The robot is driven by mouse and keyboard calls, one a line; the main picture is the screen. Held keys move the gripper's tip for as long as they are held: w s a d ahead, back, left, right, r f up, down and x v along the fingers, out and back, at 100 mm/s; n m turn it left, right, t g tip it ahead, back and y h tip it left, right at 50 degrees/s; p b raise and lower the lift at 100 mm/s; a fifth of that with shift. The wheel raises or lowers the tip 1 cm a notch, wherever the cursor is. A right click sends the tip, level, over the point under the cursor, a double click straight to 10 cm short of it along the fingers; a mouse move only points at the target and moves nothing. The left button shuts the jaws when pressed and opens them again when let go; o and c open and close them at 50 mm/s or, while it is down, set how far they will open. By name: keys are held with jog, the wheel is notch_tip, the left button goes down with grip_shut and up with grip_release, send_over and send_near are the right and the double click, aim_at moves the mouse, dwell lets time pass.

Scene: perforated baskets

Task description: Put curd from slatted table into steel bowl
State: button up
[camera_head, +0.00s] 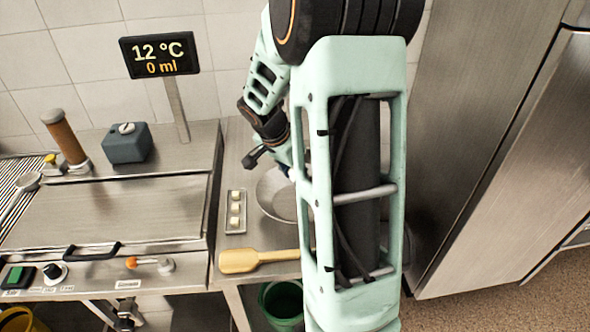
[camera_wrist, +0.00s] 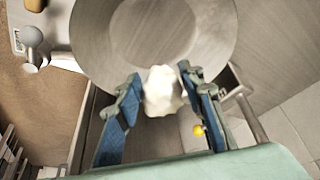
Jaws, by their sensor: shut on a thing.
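My gripper (camera_wrist: 161,82) is shut on a lumpy white piece of curd (camera_wrist: 163,95), with one blue finger on each side of it. In the wrist view the curd shows in front of the near edge of the steel bowl (camera_wrist: 105,50); how high it is above the bowl I cannot tell. The bowl's visible inside looks empty. In the head view the bowl (camera_head: 272,192) stands on the steel counter, partly hidden by my arm, and the curd is hidden. The slatted table (camera_head: 12,180) shows only at the far left edge.
A small tray with white cubes (camera_head: 235,224) lies left of the bowl. A wooden paddle (camera_head: 240,262) lies in front of it. A green bucket (camera_head: 283,302) stands below. A lidded steel vat (camera_head: 125,210) is to the left, and a tall steel cabinet (camera_head: 470,130) to the right.

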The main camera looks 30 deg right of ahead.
jog(key=shift+f+b, duration=1.45)
jog(key=shift+f, duration=1.5)
jog(key=o, duration=1.2)
jog(key=shift+o, duration=0.2)
notch_tip(320, 180, up, 7)
jog(key=p, duration=0.3)
jog(key=shift+p, duration=0.4)
jog(key=shift+s, duration=0.1)
